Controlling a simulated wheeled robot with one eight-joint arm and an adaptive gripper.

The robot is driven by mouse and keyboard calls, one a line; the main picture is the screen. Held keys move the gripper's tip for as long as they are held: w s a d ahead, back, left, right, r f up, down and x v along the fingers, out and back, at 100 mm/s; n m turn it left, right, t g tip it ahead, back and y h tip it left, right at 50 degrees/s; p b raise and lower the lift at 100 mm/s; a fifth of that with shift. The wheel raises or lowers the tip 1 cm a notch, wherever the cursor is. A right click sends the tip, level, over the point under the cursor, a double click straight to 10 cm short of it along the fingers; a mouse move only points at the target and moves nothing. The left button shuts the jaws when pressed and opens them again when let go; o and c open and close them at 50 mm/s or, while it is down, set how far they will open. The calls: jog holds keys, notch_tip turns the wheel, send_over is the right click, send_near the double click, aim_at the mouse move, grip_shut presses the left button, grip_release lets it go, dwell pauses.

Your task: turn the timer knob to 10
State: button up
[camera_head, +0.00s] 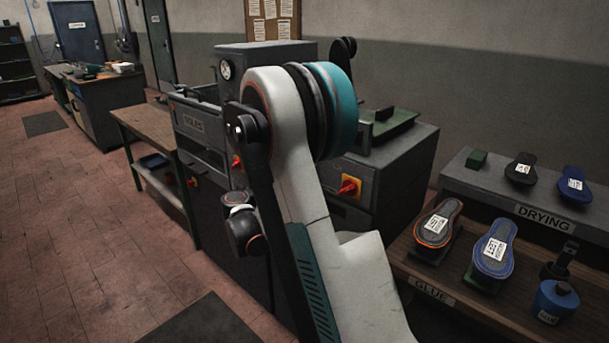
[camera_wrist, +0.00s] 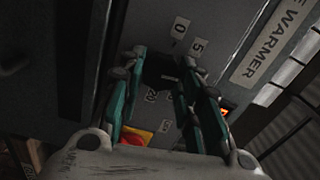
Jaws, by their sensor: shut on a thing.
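In the wrist view the timer knob (camera_wrist: 160,72) is a dark block on the grey machine panel, between my fingertips. My gripper (camera_wrist: 164,62) is shut on it, with one teal finger on each side. Number labels sit around the knob: a 0 (camera_wrist: 179,28) and a 5 (camera_wrist: 199,47) above and to the right, a 20 (camera_wrist: 152,95) below. Another label (camera_wrist: 168,123) lower down is too small to read. The knob's pointer cannot be made out. In the head view my arm hides the knob and my gripper.
A red and yellow switch (camera_wrist: 136,136) and an orange light (camera_wrist: 225,112) lie near my fingers. A label ending in WARMER (camera_wrist: 278,38) is at the right. In the head view, a glue bench (camera_head: 433,292) with soles stands right, and a wooden table (camera_head: 146,124) left.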

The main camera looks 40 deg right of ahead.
jog(key=shift+m, duration=0.5)
jog(key=o, duration=1)
jog(key=shift+o, duration=0.2)
jog(key=a, duration=1.2)
jog(key=shift+s, duration=0.45)
